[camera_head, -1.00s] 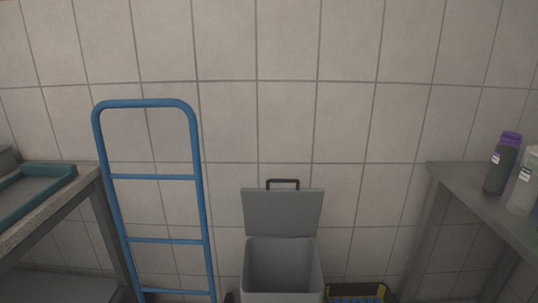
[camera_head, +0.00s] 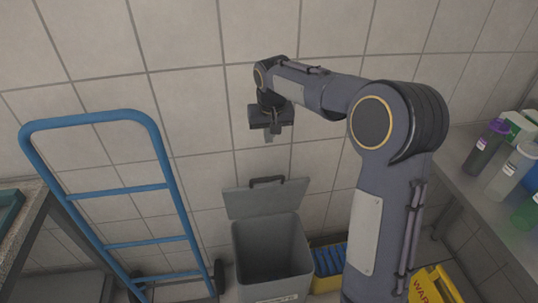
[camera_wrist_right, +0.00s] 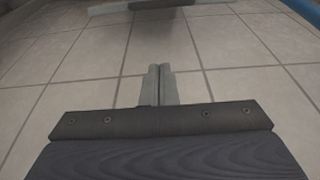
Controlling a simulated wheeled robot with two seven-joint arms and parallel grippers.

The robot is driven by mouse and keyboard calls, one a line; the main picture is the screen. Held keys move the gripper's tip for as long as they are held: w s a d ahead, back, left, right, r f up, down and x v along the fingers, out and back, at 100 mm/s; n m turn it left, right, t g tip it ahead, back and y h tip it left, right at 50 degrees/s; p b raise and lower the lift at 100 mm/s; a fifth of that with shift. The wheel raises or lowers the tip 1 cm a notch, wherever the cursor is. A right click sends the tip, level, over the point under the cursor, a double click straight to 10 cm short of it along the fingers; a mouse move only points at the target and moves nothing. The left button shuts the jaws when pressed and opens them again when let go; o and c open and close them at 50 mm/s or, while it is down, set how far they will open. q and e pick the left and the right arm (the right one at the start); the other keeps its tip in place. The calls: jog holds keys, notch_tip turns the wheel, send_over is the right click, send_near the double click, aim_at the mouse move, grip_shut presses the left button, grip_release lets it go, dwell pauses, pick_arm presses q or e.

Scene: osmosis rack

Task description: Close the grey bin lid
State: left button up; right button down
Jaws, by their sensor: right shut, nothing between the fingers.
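The grey bin (camera_head: 270,252) stands on the floor against the tiled wall in the head view, its inside open to view. Its grey lid (camera_head: 266,198) is raised and tilted back toward the wall, with a dark handle (camera_head: 267,181) on its top edge. My right gripper (camera_head: 268,138) is above the lid, apart from it, with its fingers pointing down. In the right wrist view the right gripper (camera_wrist_right: 158,70) has its two fingers together with nothing between them. My left gripper is not in view.
A blue hand truck (camera_head: 125,185) stands left of the bin. A yellow warning sign (camera_head: 432,287) stands farther right. Bottles (camera_head: 487,147) stand on the right-hand shelf (camera_head: 465,185).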

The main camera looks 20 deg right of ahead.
jog(key=p, duration=0.1)
send_over(269, 183)
jog(key=x, duration=0.3)
jog(key=s+x, duration=0.1)
jog(key=x, duration=0.3)
jog(key=s+x, duration=0.1)
jog(key=x, duration=0.3)
jog(key=shift+a+f, duration=0.25)
jog(key=shift+s+a+f, duration=0.1)
jog(key=shift+s+f, duration=0.15)
jog(key=shift+s, duration=0.05)
